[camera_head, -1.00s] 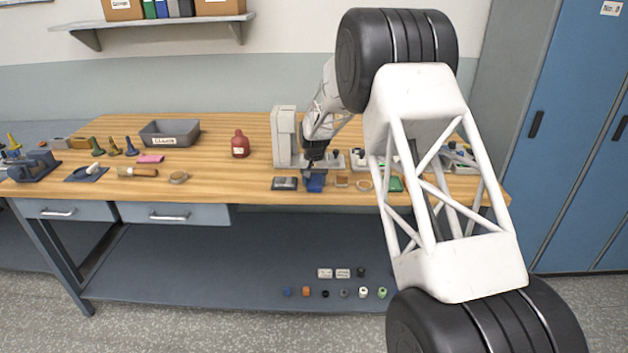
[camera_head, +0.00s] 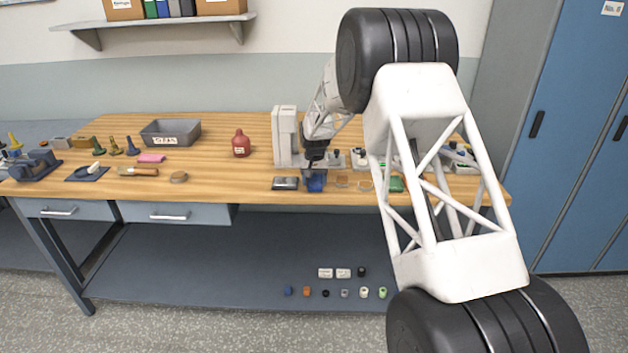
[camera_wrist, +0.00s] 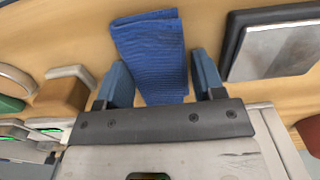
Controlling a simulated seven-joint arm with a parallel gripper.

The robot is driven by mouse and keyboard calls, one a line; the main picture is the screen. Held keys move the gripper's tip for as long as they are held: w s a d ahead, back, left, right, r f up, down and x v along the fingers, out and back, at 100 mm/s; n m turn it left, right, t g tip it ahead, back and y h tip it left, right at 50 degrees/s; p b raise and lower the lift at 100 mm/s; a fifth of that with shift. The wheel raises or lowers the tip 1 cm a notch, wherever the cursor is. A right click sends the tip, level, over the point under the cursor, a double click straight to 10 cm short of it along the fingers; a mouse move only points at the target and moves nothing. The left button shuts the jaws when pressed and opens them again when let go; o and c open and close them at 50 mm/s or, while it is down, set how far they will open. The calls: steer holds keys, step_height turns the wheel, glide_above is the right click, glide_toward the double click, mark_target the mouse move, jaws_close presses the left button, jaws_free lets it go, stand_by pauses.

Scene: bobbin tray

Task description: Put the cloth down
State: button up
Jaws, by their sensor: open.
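The blue cloth (camera_head: 316,184) lies near the front edge of the wooden table, below my gripper (camera_head: 315,162) in the head view. In the wrist view the cloth (camera_wrist: 152,50) is a folded, ribbed blue piece lying on the wood. My gripper (camera_wrist: 163,82) has its two blue fingers apart, one on each side of the cloth's near end. Whether the fingers touch the cloth cannot be told.
A dark-framed grey plate (camera_head: 285,184) lies just left of the cloth, and it also shows in the wrist view (camera_wrist: 284,50). A brown block (camera_wrist: 62,95) is on the other side. A red bottle (camera_head: 241,145) and a grey bin (camera_head: 152,138) stand farther left.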

mark_target(315, 179)
steer(key=shift+s+d+f, duration=0.15)
steer(key=shift+d+f, duration=0.15)
steer(key=shift+f, duration=0.4)
steer(key=shift+o, duration=0.3)
steer(key=shift+r, duration=0.6)
step_height(315, 179, up, 12)
steer(key=shift+a+r, duration=0.2)
steer(key=shift+r, duration=0.05)
steer(key=shift+r, duration=0.1)
